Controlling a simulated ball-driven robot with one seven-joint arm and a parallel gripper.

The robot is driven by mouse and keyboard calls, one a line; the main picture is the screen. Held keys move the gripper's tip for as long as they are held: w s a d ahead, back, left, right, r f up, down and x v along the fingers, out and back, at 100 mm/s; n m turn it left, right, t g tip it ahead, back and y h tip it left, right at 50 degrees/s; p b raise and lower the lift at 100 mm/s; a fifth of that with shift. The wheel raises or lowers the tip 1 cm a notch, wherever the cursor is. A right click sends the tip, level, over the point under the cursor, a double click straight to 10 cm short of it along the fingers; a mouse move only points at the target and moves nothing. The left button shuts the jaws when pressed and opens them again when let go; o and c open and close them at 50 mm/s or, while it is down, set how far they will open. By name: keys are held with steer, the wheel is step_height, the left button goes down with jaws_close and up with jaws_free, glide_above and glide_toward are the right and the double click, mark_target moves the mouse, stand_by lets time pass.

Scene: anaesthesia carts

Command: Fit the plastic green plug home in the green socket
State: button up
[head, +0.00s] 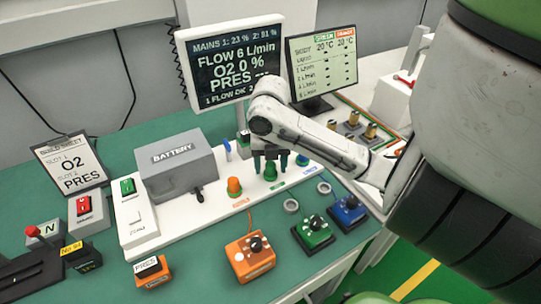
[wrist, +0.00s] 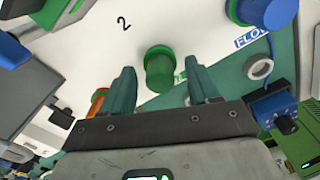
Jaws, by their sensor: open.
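A green plug (wrist: 159,62), a short cylinder with a wider rim, stands on the white panel, between my fingers in the wrist picture. In the head view the green plug (head: 270,172) shows below my gripper (head: 270,160). My gripper (wrist: 163,84) is open, with one dark green finger to each side of the plug and a gap to both. The green socket is not clearly distinct from the plug; I cannot tell how deep the plug sits.
An orange plug (head: 234,187) stands left of the green one. A grey battery box (head: 177,167) is further left. Orange (head: 250,258), green (head: 314,233) and blue (head: 347,211) knob boxes stand in front. Two screens (head: 228,60) rise behind.

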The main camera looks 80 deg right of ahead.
mark_target(271, 164)
step_height(271, 164, up, 10)
steer(key=p, duration=0.1)
steer(key=shift+r, duration=0.2)
steer(key=shift+s, duration=0.1)
stand_by(0.7)
